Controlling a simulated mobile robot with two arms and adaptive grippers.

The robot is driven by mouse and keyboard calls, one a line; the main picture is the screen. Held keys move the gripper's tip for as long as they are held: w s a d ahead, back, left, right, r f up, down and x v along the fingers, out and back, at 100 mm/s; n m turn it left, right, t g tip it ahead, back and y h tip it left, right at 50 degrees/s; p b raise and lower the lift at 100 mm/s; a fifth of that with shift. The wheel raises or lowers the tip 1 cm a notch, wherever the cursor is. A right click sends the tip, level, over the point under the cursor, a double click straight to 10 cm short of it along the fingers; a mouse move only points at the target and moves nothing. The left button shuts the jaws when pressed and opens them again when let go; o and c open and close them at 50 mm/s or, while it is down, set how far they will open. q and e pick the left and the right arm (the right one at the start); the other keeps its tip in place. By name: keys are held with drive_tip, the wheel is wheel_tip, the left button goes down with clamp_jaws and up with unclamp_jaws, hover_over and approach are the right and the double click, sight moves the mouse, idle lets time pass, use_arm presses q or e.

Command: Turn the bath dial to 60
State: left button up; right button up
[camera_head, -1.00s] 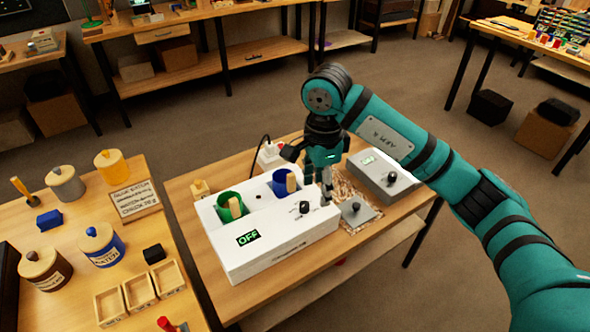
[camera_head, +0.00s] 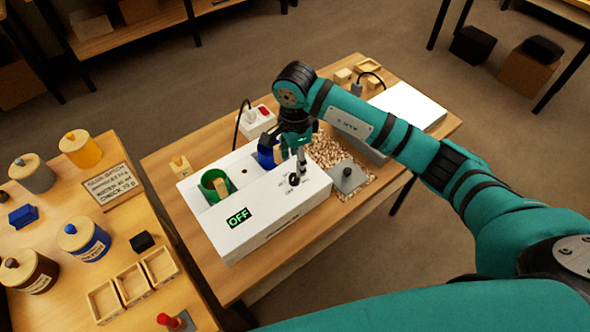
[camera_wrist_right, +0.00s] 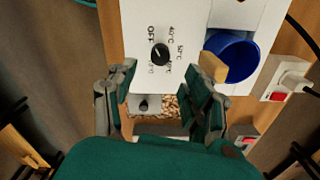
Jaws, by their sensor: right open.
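The white bath box (camera_head: 255,215) stands on the wooden bench, with a green OFF on its display (camera_head: 238,217). In the right wrist view the dial (camera_wrist_right: 159,54) is ringed by OFF and several °C marks, some too small to read. My right gripper (camera_wrist_right: 160,75) is open and empty, its fingers to either side of the dial in that view; contact cannot be told. It also shows in the head view (camera_head: 301,168), pointing down at the dial. My left gripper is out of view.
A green cup (camera_head: 215,185) and a blue cup (camera_wrist_right: 232,56) sit in the box. A grey plate with a knob (camera_head: 347,177) lies right of it, near wood chips (camera_head: 328,150). A white power strip (camera_head: 257,121) with a red switch and black cable is behind. Jars stand on the left bench.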

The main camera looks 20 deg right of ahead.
sight(295, 176)
wheel_tip(295, 176, down, 7)
drive_tip(key=shift+r+p, duration=0.1)
drive_tip(key=shift+p, duration=0.5)
clamp_jaws()
